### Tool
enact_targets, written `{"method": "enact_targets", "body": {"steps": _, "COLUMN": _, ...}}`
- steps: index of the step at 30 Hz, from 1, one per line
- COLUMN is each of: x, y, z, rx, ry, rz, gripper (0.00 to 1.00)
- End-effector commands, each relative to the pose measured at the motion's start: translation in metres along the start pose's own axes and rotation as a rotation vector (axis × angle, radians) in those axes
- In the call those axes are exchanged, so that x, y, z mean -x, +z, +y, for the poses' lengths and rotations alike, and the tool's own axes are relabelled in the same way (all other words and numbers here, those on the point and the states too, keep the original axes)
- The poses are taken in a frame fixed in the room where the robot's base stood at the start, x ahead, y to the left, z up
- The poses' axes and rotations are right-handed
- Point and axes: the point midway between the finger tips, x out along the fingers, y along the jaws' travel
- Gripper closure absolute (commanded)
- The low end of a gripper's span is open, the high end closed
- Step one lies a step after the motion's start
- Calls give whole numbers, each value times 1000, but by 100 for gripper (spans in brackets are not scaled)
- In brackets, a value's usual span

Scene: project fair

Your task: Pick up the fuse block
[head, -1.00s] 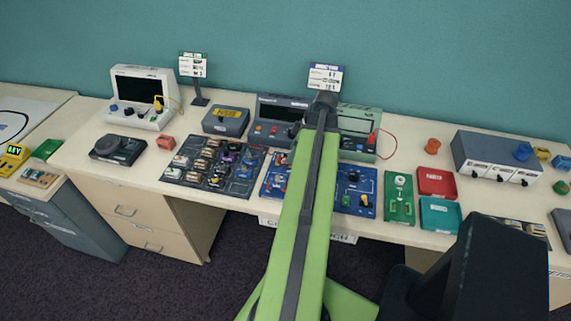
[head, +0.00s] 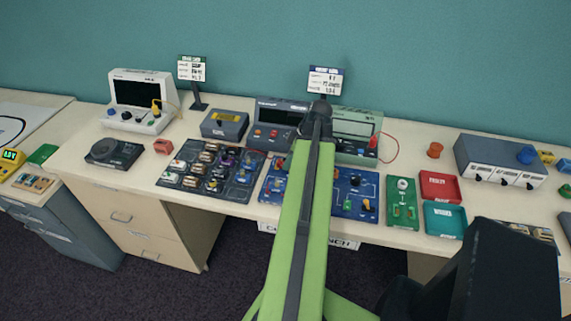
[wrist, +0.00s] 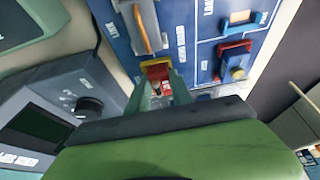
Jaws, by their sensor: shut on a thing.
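My gripper (wrist: 158,80) shows in the wrist view, with its two green fingers on either side of a small red and yellow block (wrist: 156,67). It is shut on this block, which I take to be the fuse block. The block is at the edge of the blue circuit board (wrist: 184,28); I cannot tell whether it touches the board or is lifted. In the head view my arm covers the gripper and the block, and part of the blue board (head: 341,207) shows beside it.
On the blue board in the wrist view are an orange-handled part (wrist: 142,27) and a red bridge-shaped part (wrist: 230,58). In the head view, grey meters (head: 279,116) stand behind the board, a dark component board (head: 170,184) lies left, and red (head: 439,185) and teal (head: 445,219) trays lie right.

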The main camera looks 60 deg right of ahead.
Motion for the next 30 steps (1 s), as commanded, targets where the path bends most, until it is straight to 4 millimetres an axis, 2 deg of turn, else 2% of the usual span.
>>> {"method": "enact_targets", "body": {"steps": 8, "x": 6, "y": -3, "z": 0, "rx": 0, "ry": 0, "rz": 0, "gripper": 100}}
{"method": "enact_targets", "body": {"steps": 17, "x": 47, "y": -20, "z": 0, "rx": 0, "ry": 0, "rz": 0, "gripper": 100}}
{"method": "enact_targets", "body": {"steps": 27, "x": 117, "y": 35, "z": 20, "rx": -4, "ry": 2, "rz": 0, "gripper": 100}}
{"method": "enact_targets", "body": {"steps": 30, "x": 132, "y": 48, "z": 24, "rx": -3, "ry": 0, "rz": 0, "gripper": 100}}
